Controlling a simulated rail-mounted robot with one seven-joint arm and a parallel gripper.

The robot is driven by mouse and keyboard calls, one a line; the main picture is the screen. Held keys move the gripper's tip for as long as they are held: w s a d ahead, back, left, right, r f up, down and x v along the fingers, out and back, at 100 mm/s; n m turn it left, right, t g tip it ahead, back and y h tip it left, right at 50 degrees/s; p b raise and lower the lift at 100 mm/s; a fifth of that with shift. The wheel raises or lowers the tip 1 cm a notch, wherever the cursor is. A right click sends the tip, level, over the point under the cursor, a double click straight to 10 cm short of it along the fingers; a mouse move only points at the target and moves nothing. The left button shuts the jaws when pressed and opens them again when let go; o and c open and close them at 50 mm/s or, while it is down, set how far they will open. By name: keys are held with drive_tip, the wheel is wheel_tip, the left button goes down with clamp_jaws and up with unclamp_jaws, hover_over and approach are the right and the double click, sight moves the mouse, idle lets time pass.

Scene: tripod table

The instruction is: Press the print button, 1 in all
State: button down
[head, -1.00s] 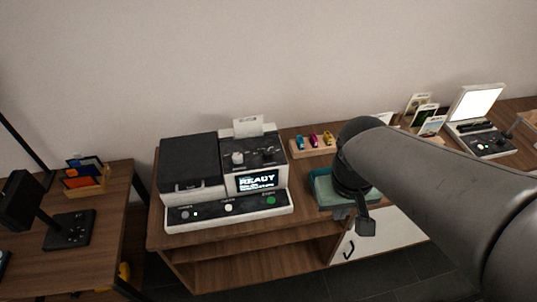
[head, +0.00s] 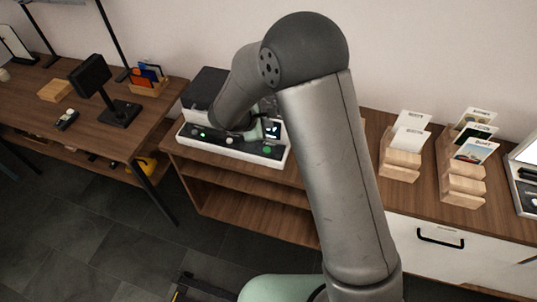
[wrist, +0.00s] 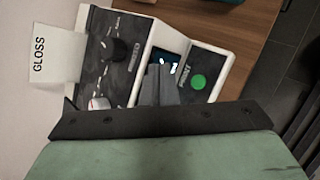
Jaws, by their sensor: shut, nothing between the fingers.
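The green button (head: 267,149) is at the panel's right end, below the dark screen (head: 272,130). In the wrist view the green button (wrist: 198,82) lies just right of my gripper's fingertips (wrist: 160,80), and the screen (wrist: 166,59) is partly hidden behind them. My gripper (head: 262,128) is shut and empty over the printer's front right. Contact with the panel cannot be told.
A white GLOSS card (wrist: 54,54) stands at the printer's back, near a dark knob (wrist: 119,50). Wooden card holders (head: 402,160) stand to the right on the cabinet (head: 260,185). A desk (head: 50,112) with a stand is at left. Open floor lies in front.

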sight(264, 151)
drive_tip(key=shift+w+a+f+n, duration=0.1)
drive_tip(key=shift+a+f+n, duration=0.25)
drive_tip(key=shift+a, duration=0.2)
drive_tip(key=shift+f, duration=0.1)
wheel_tip(264, 151, down, 8)
drive_tip(key=b, duration=0.5)
drive_tip(key=shift+f+b, duration=0.15)
drive_tip(key=shift+b, duration=0.15)
drive_tip(key=shift+f, duration=0.2)
drive_tip(key=shift+f+b, duration=0.15)
drive_tip(key=shift+b, duration=0.3)
idle(1.0)
drive_tip(key=shift+d+f+b, duration=0.1)
drive_tip(key=shift+f+b, duration=0.2)
drive_tip(key=shift+b, duration=0.2)
